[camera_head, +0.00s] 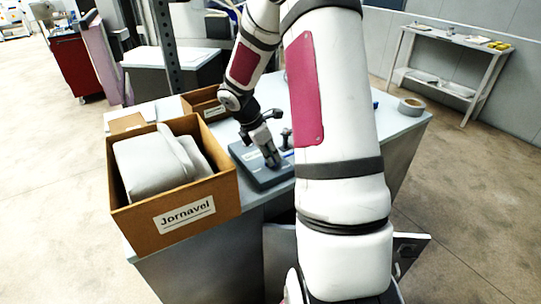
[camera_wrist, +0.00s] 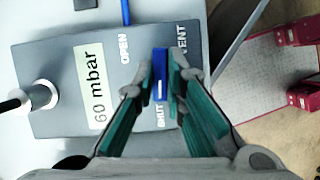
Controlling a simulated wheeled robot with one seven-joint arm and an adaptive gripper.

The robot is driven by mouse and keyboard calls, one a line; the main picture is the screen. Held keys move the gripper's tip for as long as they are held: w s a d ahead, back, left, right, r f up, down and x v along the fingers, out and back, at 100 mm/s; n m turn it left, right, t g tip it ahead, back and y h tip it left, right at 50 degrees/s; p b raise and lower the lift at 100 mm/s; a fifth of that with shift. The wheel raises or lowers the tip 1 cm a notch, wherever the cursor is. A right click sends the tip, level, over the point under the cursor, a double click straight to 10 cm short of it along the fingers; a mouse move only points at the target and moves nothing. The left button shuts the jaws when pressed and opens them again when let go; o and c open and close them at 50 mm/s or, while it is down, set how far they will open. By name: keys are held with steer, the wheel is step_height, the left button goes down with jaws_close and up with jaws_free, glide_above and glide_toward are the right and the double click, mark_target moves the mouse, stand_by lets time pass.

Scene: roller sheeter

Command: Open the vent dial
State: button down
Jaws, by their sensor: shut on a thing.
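The vent dial is a narrow blue handle (camera_wrist: 160,62) on a grey instrument box (camera_wrist: 60,50). It lies between the teal pads of my gripper (camera_wrist: 161,78), which is shut on it. The dial's white mark is at its lower end in the wrist view, toward the word SHUT, which is partly hidden by the fingers. OPEN is printed to the left of the dial and VENT to the right. A label (camera_wrist: 91,84) reads 60 mbar. In the head view my gripper (camera_head: 271,160) reaches down onto the box (camera_head: 254,171); the dial is not clear there.
A cardboard box (camera_head: 176,215) marked Jornavel holds grey padded items, left of the instrument. A smaller box (camera_head: 205,105) stands behind. A round post with a dark arm (camera_wrist: 40,95) rises from the instrument. A grey tape roll (camera_head: 411,106) lies at the table's right.

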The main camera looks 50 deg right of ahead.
steer(key=m+g+y, duration=0.1)
steer(key=m, duration=0.3)
steer(key=shift+w+b, duration=0.2)
steer(key=shift+b, duration=0.1)
steer(key=m+g+y+b, duration=0.1)
steer(key=m, duration=0.3)
steer(key=shift+d+m, duration=0.15)
steer(key=shift+m, duration=0.25)
steer(key=m+y+b, duration=0.1)
steer(key=m+y, duration=0.1)
steer(key=m, duration=0.2)
steer(key=shift+d+g, duration=0.1)
steer(key=shift+g, duration=0.3)
steer(key=shift+m+y+b, duration=0.6)
steer(key=shift+m+b, duration=0.05)
steer(key=shift+m, duration=1.15)
steer(key=shift+d, duration=0.1)
steer(key=c, duration=1.6)
jaws_free()
steer(key=shift+c, duration=0.2)
